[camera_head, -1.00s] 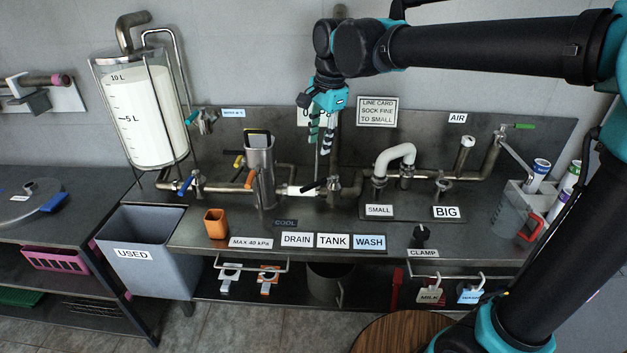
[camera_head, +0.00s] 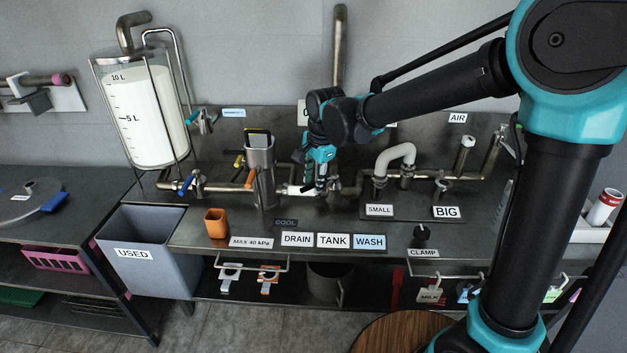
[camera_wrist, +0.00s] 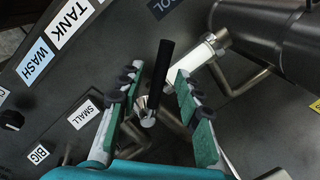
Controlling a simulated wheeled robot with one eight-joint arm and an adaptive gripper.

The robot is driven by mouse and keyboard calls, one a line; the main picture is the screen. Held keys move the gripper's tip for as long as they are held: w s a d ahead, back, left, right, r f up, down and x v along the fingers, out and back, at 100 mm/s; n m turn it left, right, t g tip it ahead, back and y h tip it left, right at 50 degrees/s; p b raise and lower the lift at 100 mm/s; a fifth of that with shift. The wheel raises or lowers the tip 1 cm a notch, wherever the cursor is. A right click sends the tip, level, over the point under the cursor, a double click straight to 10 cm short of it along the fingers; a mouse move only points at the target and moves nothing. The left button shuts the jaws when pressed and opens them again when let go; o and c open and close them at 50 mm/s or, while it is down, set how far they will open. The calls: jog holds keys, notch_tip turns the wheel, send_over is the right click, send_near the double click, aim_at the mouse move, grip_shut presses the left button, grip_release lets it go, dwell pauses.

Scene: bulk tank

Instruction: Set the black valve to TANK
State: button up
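The black valve handle (camera_wrist: 161,74) shows in the wrist view as a dark lever on a metal stem. It lies between the two fingers of my gripper (camera_wrist: 156,76). The fingers stand apart on either side of it, with visible gaps, so my gripper is open. In the head view my gripper (camera_head: 318,180) is down at the pipework and largely hides the valve. The TANK label (camera_head: 333,240) is on the bench front below the valve, between the DRAIN label (camera_head: 297,239) and the WASH label (camera_head: 369,242). The TANK label also shows in the wrist view (camera_wrist: 74,18).
A steel vessel (camera_head: 259,170) stands left of my gripper. A curved white pipe (camera_head: 394,157) stands to the right. A blue-handled valve (camera_head: 186,185) and a glass tank of white liquid (camera_head: 143,115) are farther left. Pipes run close around the gripper.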

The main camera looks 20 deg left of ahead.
grip_shut()
dwell(0.3)
dwell(0.3)
jog(key=s+d+n+g, duration=0.1)
jog(key=d+n, duration=0.6)
jog(key=n, duration=0.3)
jog(key=shift+g, duration=0.3)
dwell(0.5)
